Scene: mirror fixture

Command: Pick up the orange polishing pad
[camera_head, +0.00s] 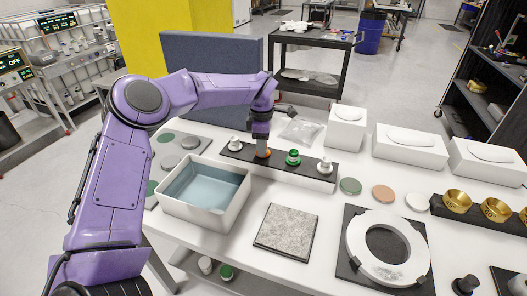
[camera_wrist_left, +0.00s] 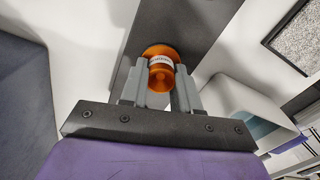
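The orange polishing pad (camera_head: 263,153) stands in the dark holder strip (camera_head: 228,154) on the white table, beside a green pad (camera_head: 293,158) and white-topped ones. My left gripper (camera_head: 262,141) points down over the orange pad and hides its upper part. In the left wrist view the orange pad (camera_wrist_left: 160,72) has a round base and a knob with a pale label band. The fingers of my left gripper (camera_wrist_left: 164,72) flank the knob closely on both sides; whether they press on it cannot be told. My right gripper is not in view.
A grey bin (camera_head: 243,204) with a blue inside stands in front of the holder. A stone tile (camera_head: 287,229) and a white ring (camera_head: 352,236) on a black mat lie nearer. Brass cups (camera_head: 457,201) stand at right, and white boxes (camera_head: 346,128) stand behind.

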